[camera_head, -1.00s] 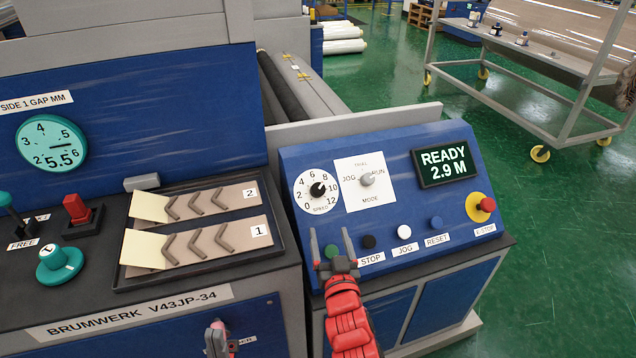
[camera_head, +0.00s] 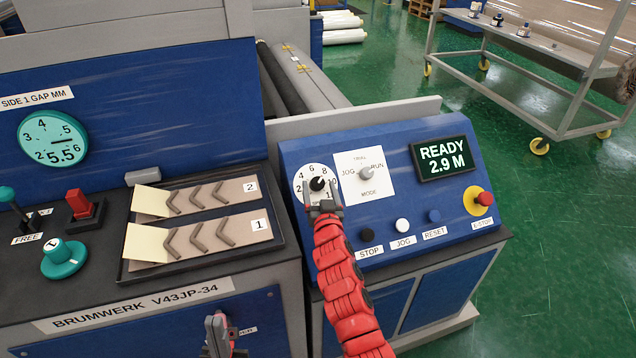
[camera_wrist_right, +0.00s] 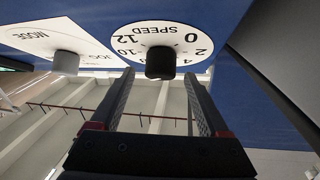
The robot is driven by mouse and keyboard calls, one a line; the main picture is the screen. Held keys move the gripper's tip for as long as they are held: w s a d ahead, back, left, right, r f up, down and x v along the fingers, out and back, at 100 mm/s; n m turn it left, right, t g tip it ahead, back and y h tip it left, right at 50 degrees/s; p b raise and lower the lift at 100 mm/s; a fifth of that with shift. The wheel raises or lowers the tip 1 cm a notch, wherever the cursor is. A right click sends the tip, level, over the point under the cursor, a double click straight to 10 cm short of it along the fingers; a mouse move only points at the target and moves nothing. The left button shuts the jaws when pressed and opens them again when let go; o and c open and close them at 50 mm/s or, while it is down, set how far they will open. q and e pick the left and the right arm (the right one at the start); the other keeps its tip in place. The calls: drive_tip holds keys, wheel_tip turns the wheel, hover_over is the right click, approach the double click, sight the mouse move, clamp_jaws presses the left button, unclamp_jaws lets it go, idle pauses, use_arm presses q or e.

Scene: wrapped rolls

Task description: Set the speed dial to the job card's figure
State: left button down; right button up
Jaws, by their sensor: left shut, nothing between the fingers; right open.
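The speed dial is a white round scale (camera_head: 302,178) with a black knob (camera_head: 318,183) on the sloped blue panel. In the right wrist view the knob (camera_wrist_right: 159,62) stands out from the scale (camera_wrist_right: 130,40), just beyond the fingertips. My right gripper (camera_head: 323,204) is open in front of the dial and hides its lower part. In the wrist view its fingers (camera_wrist_right: 157,84) lie either side of the knob's line, apparently not touching it. The knob's exact setting is unclear. My left gripper (camera_head: 217,328) is shut and empty at the bottom edge. I cannot make out a job card.
The mode knob (camera_head: 366,173) is right of the dial. Stop (camera_head: 368,235), jog (camera_head: 402,225) and reset (camera_head: 433,216) buttons lie below, an e-stop (camera_head: 484,199) at right. The display (camera_head: 443,158) reads READY 2.9 M. A sample tray (camera_head: 200,262) is at left.

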drive_tip(key=shift+w+a, duration=0.2)
drive_tip(key=shift+w, duration=1.05)
